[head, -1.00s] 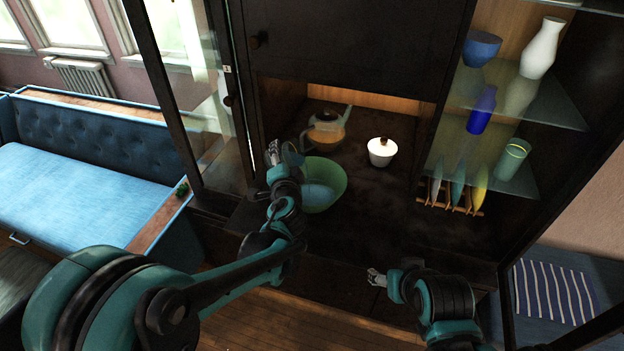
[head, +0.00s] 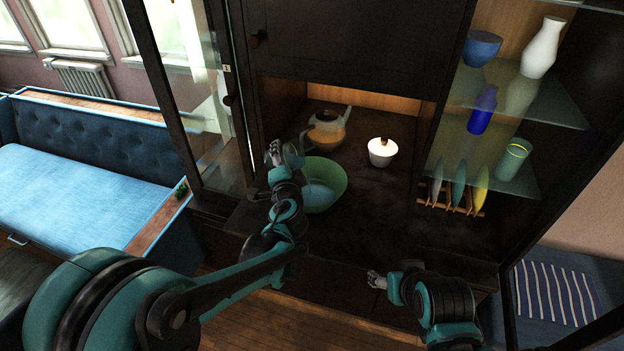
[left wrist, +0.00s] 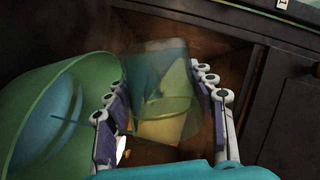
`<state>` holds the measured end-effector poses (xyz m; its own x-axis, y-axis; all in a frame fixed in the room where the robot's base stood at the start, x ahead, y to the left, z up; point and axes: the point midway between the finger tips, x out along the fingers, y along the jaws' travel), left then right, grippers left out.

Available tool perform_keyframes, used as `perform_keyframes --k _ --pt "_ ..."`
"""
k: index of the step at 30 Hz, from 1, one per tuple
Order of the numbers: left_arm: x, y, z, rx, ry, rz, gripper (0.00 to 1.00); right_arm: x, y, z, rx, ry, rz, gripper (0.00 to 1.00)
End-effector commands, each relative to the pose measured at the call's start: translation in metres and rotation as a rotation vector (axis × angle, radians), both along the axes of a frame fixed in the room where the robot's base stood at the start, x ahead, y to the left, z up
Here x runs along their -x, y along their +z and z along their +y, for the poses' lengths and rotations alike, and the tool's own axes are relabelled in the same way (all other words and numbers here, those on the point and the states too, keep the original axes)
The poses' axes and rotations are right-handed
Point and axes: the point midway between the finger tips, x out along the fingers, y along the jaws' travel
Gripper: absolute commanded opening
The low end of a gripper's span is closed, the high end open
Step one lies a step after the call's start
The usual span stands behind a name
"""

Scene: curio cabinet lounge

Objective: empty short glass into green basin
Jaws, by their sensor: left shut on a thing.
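The green basin (head: 337,186) stands on the dark cabinet counter, and its rim fills the left of the left wrist view (left wrist: 22,95). A bluish patch shows inside it; I cannot tell if it is liquid. My left gripper (head: 277,153) is at the basin's far left rim. In the left wrist view, its fingers (left wrist: 163,105) are shut on the short glass (left wrist: 163,75), which is see-through with yellowish and bluish tones. The glass is beside the basin in that view; its contents are unclear. My right gripper (head: 376,280) is low at the counter's front edge, apart from everything.
A glass teapot (head: 327,133) stands behind the basin, and a white lidded pot (head: 382,152) is to its right. Glass shelves at right hold a blue bowl, vases and a green cup (head: 513,159). Plates stand in a rack (head: 450,209). The counter's front right is clear.

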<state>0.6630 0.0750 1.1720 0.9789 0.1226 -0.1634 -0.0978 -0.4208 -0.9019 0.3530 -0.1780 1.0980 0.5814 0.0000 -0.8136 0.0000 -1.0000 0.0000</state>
Motion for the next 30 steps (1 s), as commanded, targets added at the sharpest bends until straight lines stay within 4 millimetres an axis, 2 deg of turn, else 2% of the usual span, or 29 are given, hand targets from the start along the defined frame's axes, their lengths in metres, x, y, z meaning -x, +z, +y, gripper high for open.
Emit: perform_keyframes --k 15,30 --pt "0.0003 -0.0024 -0.0011 -0.068 0.000 -0.016 0.15 0.0001 -0.0087 0.0000 0.000 0.000 0.000 0.66" --pt "0.0003 -0.0014 -0.0012 -0.074 0.000 -0.017 0.15 0.0000 -0.0081 0.0000 0.000 0.000 0.000 0.66"
